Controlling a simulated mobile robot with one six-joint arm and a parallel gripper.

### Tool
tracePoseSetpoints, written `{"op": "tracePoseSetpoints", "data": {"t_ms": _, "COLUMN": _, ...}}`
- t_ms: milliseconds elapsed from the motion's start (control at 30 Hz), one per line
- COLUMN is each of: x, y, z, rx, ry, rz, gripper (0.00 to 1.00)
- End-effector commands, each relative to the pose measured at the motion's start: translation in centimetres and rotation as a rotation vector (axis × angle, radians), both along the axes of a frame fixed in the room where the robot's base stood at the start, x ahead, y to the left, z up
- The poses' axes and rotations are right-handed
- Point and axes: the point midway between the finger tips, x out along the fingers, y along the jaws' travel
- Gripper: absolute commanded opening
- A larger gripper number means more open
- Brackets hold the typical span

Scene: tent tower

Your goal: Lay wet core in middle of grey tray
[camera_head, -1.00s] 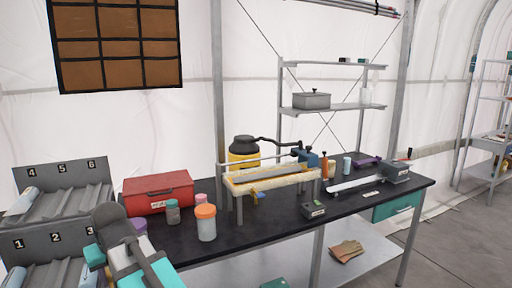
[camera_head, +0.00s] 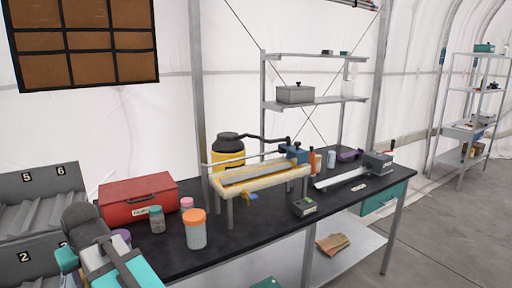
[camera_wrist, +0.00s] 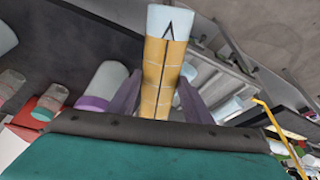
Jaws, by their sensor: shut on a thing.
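A core (camera_wrist: 165,75), a tan cylinder with a pale blue end and a dark arrow mark, stands out ahead of my gripper in the wrist view. My gripper (camera_wrist: 160,98) is shut on it, one dark purple-grey finger on each side. In the head view my arm covers the lower left, and the core cannot be made out there. Which thing is the grey tray is unclear; a light grey tray-like surface (camera_head: 462,133) shows on the far right shelf unit, too small to tell its contents.
Numbered grey racks (camera_head: 30,215) stand at left. Floor (camera_head: 440,230) at right is clear.

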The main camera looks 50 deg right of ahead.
Motion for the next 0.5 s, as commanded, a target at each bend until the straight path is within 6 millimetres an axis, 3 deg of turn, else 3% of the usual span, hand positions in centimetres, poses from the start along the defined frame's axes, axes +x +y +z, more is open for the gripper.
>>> {"op": "tracePoseSetpoints", "data": {"t_ms": 267, "x": 0.0, "y": 1.2, "z": 0.4, "rx": 0.001, "ry": -0.002, "rz": 0.018, "gripper": 0.0}}
{"op": "tracePoseSetpoints", "data": {"t_ms": 500, "x": 0.0, "y": 1.5, "z": 2.3, "rx": 0.014, "ry": -0.001, "rz": 0.02, "gripper": 0.0}}
